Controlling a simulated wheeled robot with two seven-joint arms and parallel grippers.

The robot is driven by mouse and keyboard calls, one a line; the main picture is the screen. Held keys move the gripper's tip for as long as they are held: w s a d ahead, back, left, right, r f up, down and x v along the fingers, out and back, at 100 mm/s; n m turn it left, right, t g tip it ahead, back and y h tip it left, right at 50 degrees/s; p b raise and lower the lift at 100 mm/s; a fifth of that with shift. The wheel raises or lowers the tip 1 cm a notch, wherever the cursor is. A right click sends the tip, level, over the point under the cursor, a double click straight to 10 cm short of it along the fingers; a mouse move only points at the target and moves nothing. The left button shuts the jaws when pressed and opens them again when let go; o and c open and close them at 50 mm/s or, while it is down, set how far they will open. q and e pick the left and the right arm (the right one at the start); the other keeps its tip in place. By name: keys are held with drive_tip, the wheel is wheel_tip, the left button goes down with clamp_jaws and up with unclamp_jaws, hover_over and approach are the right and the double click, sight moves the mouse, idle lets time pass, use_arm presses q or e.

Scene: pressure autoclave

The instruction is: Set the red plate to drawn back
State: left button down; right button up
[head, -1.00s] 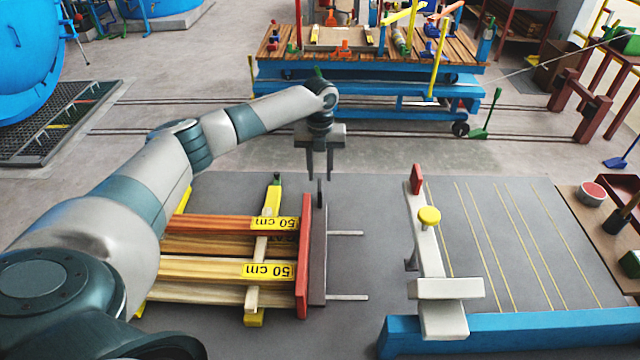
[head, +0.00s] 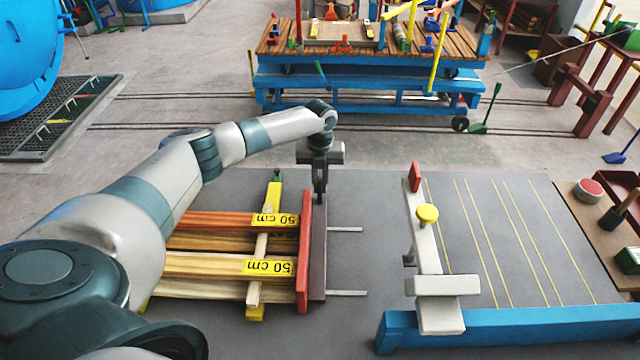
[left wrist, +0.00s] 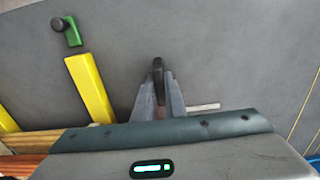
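The red plate (head: 304,255) stands upright at the right ends of the stacked wood boards (head: 190,265). A grey plate (head: 318,260) is right beside it, with two metal rods (head: 346,230) extending right. A dark upright handle stands at the far end of the grey plate; it also shows in the left wrist view (left wrist: 157,68). My left gripper (head: 320,190) points down at this handle, with its fingers drawn together on it. The left wrist view shows the handle between the two fingertips (left wrist: 158,85). My right gripper is not in view.
A white arm with a yellow knob (head: 428,215) and a blue beam (head: 510,328) stand to the right. A yellow bar with a green end (head: 273,200) lies across the boards. The grey tabletop (head: 370,190) is clear between plate and white arm.

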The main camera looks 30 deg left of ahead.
use_arm(q)
drive_tip(key=w+d+b, duration=0.1)
drive_tip(key=w+d, duration=0.1)
drive_tip(key=d, duration=0.1)
drive_tip(key=w+d+b, duration=0.1)
drive_tip(key=d+b, duration=0.1)
drive_tip(key=d, duration=0.1)
drive_tip(key=w+d+b, duration=0.1)
drive_tip(key=w+d, duration=0.1)
drive_tip(key=d, duration=0.1)
drive_tip(key=shift+w+f+b, duration=0.1)
drive_tip(key=shift+w+b, duration=0.2)
drive_tip(key=shift+d, duration=0.1)
drive_tip(key=shift+r, duration=0.2)
drive_tip(key=c, duration=2.1)
unclamp_jaws()
drive_tip(key=o, duration=0.3)
drive_tip(key=shift+w+d, duration=0.15)
